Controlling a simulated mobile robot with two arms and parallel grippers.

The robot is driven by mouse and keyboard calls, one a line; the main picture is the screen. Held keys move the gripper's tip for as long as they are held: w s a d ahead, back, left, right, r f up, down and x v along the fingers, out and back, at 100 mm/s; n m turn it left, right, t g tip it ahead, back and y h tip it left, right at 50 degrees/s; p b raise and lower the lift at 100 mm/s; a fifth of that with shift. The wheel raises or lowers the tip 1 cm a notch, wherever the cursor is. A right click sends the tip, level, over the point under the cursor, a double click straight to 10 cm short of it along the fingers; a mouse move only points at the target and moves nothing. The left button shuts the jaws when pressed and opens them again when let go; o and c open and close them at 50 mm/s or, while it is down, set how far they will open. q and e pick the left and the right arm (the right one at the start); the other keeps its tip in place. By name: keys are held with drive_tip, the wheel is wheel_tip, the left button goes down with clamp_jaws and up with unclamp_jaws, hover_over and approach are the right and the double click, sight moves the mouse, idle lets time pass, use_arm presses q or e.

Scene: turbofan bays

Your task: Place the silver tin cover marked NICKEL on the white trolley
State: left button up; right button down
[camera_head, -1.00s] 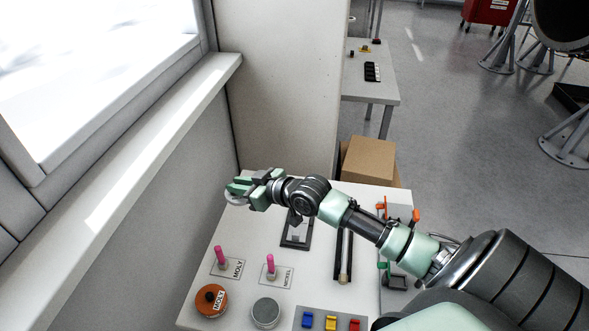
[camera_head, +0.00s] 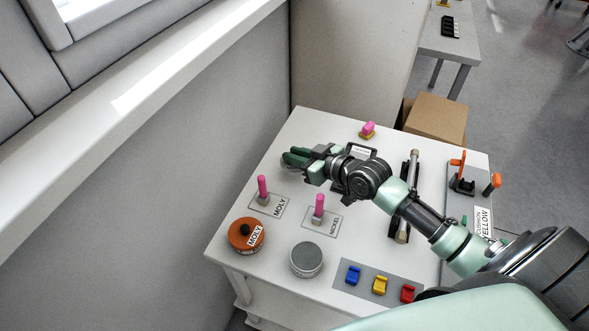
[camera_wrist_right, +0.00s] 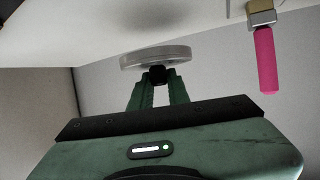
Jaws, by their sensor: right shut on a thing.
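My right gripper (camera_head: 297,158) is low over the far left part of the white trolley top (camera_head: 275,235). In the right wrist view, my right gripper (camera_wrist_right: 158,80) is shut on the black knob of a clear-rimmed, silvery round cover (camera_wrist_right: 155,59). The cover is level and very close to the white surface, with its shadow beside it; I cannot tell whether it touches. In the head view the gripper mostly hides it, and its marking cannot be read. A silver tin (camera_head: 307,260) with a grey top stands near the front. My left gripper is not in view.
An orange MOLY tin (camera_head: 247,235) stands at the front left. Pink-handled tools stand on the MOLY (camera_head: 263,189) and NICKEL (camera_head: 319,207) labels. A wall bounds the left.

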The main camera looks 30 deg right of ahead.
wheel_tip(320, 180, down, 4)
drive_tip(key=b, duration=0.3)
drive_tip(key=shift+s+r, duration=0.1)
drive_tip(key=shift+f+b, duration=0.25)
drive_tip(key=shift+b, duration=0.1)
drive_tip(key=shift+r, duration=0.1)
drive_tip(key=c, duration=1.3)
unclamp_jaws()
drive_tip(key=shift+c, duration=0.2)
